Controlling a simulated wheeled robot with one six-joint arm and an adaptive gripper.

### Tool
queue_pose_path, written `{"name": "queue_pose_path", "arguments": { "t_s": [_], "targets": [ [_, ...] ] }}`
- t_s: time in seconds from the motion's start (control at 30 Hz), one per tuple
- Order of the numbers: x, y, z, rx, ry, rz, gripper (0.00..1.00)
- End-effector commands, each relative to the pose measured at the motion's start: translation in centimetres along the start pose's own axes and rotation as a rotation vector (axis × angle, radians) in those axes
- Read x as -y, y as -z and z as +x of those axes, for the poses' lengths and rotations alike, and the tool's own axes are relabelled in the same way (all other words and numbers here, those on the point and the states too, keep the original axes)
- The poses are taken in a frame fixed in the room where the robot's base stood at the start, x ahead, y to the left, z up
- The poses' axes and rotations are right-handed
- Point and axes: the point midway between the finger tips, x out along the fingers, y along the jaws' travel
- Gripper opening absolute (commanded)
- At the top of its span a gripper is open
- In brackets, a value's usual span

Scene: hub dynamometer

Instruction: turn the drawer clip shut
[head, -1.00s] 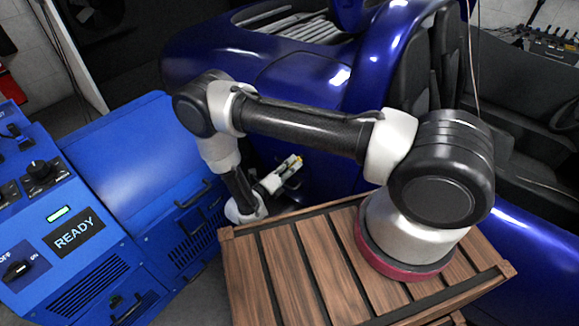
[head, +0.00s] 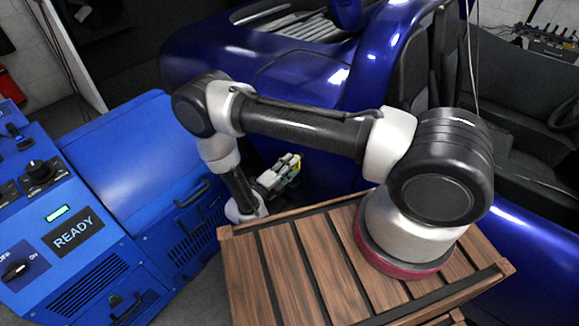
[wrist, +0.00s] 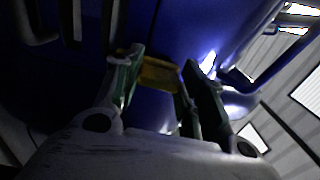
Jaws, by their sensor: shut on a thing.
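My gripper (head: 290,165) is low beside the blue machine, between it and the blue car body. In the wrist view its two fingers (wrist: 160,85) stand on either side of a yellow piece (wrist: 157,73), which seems to be the drawer clip. The gripper is shut on this piece, in front of a dark blue surface. A bit of yellow (head: 298,159) shows at the fingertips in the head view. The fingers hide part of the piece, and I cannot tell its exact angle.
The blue cabinet (head: 140,155) with handles and a READY display (head: 79,235) stands on the left. A slatted wooden top (head: 290,270) is under my arm's base. The dark blue car (head: 300,75) fills the back and right.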

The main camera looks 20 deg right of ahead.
Motion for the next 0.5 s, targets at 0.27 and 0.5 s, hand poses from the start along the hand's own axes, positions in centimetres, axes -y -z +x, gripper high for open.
{"name": "queue_pose_path", "arguments": {
  "t_s": [0.27, 0.5],
  "targets": [
    [-0.06, -0.08, -0.07, 0.003, -0.002, -0.004, 0.17],
    [-0.05, -0.06, -0.05, 0.002, -0.002, -0.003, 0.62]
  ]
}}
